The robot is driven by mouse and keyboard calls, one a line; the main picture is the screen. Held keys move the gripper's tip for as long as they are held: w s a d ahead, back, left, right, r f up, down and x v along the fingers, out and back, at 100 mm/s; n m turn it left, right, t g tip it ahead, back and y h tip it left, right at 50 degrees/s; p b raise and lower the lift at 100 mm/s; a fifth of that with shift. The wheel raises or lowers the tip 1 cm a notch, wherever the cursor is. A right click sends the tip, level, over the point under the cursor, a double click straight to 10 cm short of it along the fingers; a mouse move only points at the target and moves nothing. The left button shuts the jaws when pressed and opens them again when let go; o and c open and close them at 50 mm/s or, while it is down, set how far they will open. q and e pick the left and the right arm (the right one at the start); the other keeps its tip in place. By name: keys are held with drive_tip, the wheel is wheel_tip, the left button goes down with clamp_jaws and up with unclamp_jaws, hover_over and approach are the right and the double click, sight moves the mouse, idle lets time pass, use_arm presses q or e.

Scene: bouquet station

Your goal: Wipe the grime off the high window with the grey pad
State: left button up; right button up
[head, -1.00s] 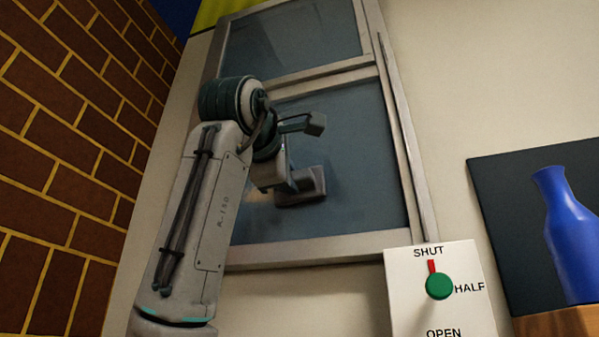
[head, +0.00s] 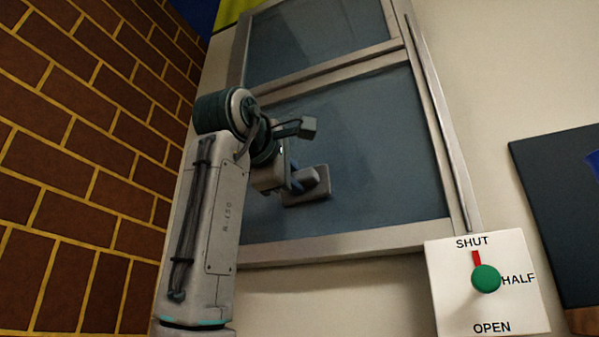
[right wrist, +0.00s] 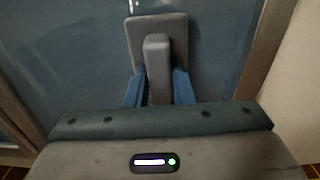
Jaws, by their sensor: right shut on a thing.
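The high window has an upper pane (head: 315,40) and a lower pane (head: 390,150) in a pale metal frame (head: 350,243). My right gripper (head: 298,183) is in front of the lower pane's left part. It is shut on the handle of the grey pad (head: 320,190). In the right wrist view, the blue fingers of the right gripper (right wrist: 158,88) flank the handle, and the pad (right wrist: 177,28) faces the glass. I cannot tell whether it touches. The glass looks mostly even blue-grey; no clear grime patch stands out. My arm hides its left edge.
A white panel (head: 445,300) with a green knob (head: 486,279) marked SHUT, HALF and OPEN is on the wall at lower right. A dark panel (head: 560,220) is at far right. A brick wall (head: 80,150) stands close on the left.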

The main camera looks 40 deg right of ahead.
drive_tip(key=shift+w+a+r, duration=0.1)
drive_tip(key=shift+w+a, duration=0.2)
drive_tip(key=shift+w, duration=0.5)
drive_tip(key=w, duration=0.1)
drive_tip(key=w+a+p, duration=0.1)
drive_tip(key=w, duration=0.1)
drive_tip(key=w+a+p, duration=0.1)
drive_tip(key=shift+w, duration=0.35)
drive_tip(key=shift+s+a, duration=0.1)
drive_tip(key=shift+b+v, duration=0.3)
drive_tip(key=shift+v, duration=2.5)
